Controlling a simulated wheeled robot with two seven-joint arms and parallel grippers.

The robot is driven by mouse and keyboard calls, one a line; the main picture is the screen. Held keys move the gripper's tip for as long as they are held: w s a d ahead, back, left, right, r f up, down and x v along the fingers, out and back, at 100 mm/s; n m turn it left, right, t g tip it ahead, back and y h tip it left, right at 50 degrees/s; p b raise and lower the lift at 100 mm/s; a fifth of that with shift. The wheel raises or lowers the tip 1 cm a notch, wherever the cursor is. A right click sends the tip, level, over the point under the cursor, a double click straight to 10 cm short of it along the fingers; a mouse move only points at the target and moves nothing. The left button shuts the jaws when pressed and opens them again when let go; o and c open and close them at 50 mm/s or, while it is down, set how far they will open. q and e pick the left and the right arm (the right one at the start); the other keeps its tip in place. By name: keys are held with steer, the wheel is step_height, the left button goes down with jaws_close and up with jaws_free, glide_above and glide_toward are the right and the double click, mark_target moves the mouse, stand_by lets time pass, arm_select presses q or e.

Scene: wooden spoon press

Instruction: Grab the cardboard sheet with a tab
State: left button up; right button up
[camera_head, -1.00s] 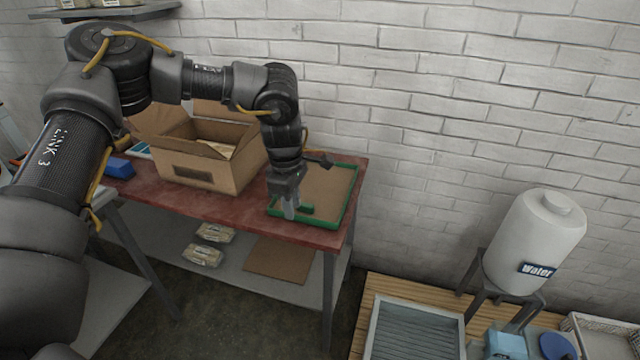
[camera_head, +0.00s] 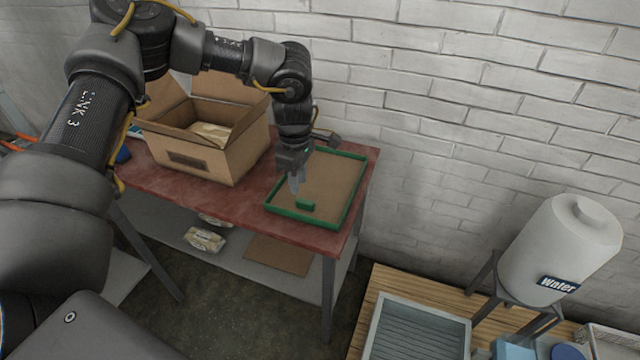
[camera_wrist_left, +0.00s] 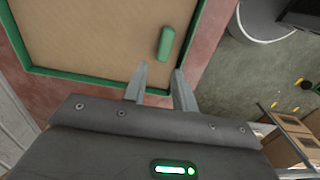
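The cardboard sheet (camera_head: 332,180) lies in a green frame on the right end of the red table. Its green tab (camera_head: 306,205) stands near the frame's front edge. My left gripper (camera_head: 296,187) points down over the sheet, just left of and behind the tab in the head view. In the left wrist view the tab (camera_wrist_left: 167,42) shows just beyond the two fingertips (camera_wrist_left: 161,70), with the sheet (camera_wrist_left: 95,30) around it. The fingers are apart with nothing between them. Whether they touch the sheet I cannot tell. My right gripper is not in view.
An open cardboard box (camera_head: 205,150) stands left of the frame on the red table (camera_head: 190,195). Another brown sheet (camera_head: 278,254) and wrapped packs (camera_head: 205,239) lie on the lower shelf. A white water tank (camera_head: 560,250) stands at the right. A brick wall is behind.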

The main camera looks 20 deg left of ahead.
mark_target(298, 199)
arm_select(q)
steer(key=shift+f, duration=0.35)
steer(key=shift+s+f, duration=0.1)
